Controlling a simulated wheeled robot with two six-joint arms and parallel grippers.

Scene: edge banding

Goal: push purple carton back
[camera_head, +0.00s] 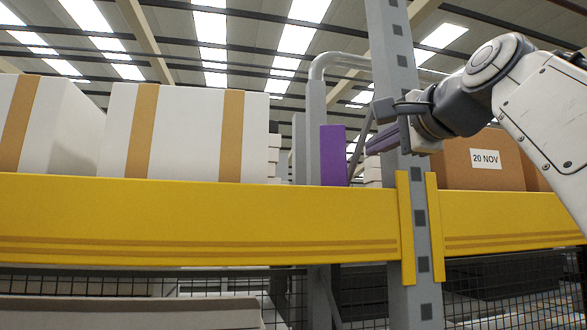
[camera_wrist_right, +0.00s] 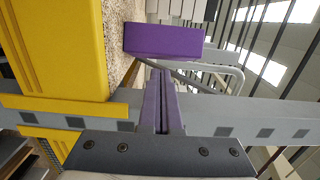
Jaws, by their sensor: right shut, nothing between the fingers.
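The purple carton (camera_head: 333,155) stands upright on the shelf behind the yellow beam, left of the grey upright post in the head view. In the right wrist view the purple carton (camera_wrist_right: 165,40) lies across the upper middle, just beyond the fingertips. A small gap seems to separate the tips from the carton. My left gripper is not in view.
The grey post (camera_head: 420,225) and yellow beam (camera_head: 200,222) stand close to my right gripper. White boxes with tan bands (camera_head: 187,130) are on the left. A brown box labelled "20 NOV" (camera_head: 484,182) is on the right. A bent grey tube frame (camera_head: 316,100) rises behind the carton.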

